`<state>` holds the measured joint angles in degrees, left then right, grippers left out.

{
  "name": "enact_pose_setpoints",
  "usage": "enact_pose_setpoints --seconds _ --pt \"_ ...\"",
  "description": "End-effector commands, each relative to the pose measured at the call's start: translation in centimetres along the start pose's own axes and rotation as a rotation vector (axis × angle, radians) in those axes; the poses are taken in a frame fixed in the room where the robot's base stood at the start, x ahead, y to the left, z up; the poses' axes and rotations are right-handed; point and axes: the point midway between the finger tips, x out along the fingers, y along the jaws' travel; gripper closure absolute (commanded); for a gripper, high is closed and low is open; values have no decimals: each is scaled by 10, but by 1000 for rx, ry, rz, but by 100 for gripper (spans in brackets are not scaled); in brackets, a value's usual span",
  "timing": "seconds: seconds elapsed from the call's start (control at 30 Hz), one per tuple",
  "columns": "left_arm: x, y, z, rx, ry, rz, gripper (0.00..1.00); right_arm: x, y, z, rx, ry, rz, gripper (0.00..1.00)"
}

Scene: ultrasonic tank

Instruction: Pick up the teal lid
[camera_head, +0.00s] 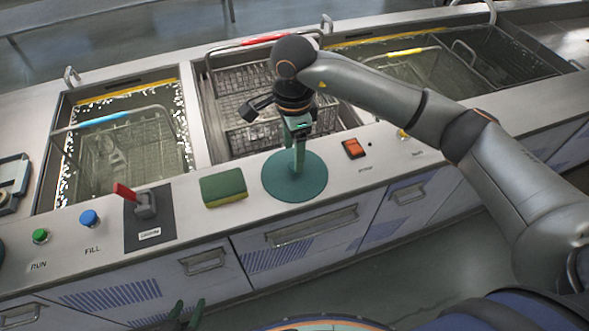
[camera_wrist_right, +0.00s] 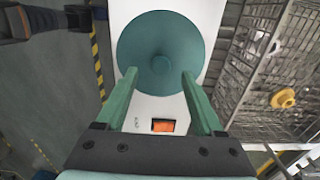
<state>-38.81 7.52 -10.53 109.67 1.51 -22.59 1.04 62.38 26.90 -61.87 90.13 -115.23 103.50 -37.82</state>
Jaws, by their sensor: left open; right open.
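The teal lid (camera_head: 294,184) is a round disc lying on the counter's front ledge in the head view. In the right wrist view the lid (camera_wrist_right: 140,48) shows a small round knob at its centre. My right gripper (camera_head: 300,160) points down over the lid. In the right wrist view its two green fingers (camera_wrist_right: 156,82) are open, one on each side below the knob, with nothing between them. My left gripper (camera_head: 187,312) shows only as green fingertips at the bottom edge of the head view, open and away from the counter.
A green and yellow sponge (camera_head: 224,187) lies left of the lid. An orange switch (camera_head: 353,148) is to its right. A red lever (camera_head: 125,192) and the blue FILL button (camera_head: 89,218) are further left. Tanks with wire baskets (camera_head: 245,100) lie behind the ledge.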

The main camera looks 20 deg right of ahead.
Motion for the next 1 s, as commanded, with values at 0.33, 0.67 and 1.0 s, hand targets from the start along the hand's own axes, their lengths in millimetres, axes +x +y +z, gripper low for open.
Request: enact_pose_setpoints --seconds 0.33,0.67,1.0 --pt "-6 1 -6 0 -1 0 50 41 -2 -2 -1 -1 2 30" --pt "-6 1 -6 0 -2 0 50 41 -2 -3 -1 -1 1 44" --pt "-6 1 -5 0 -2 1 50 41 -2 -3 -1 -1 1 82"
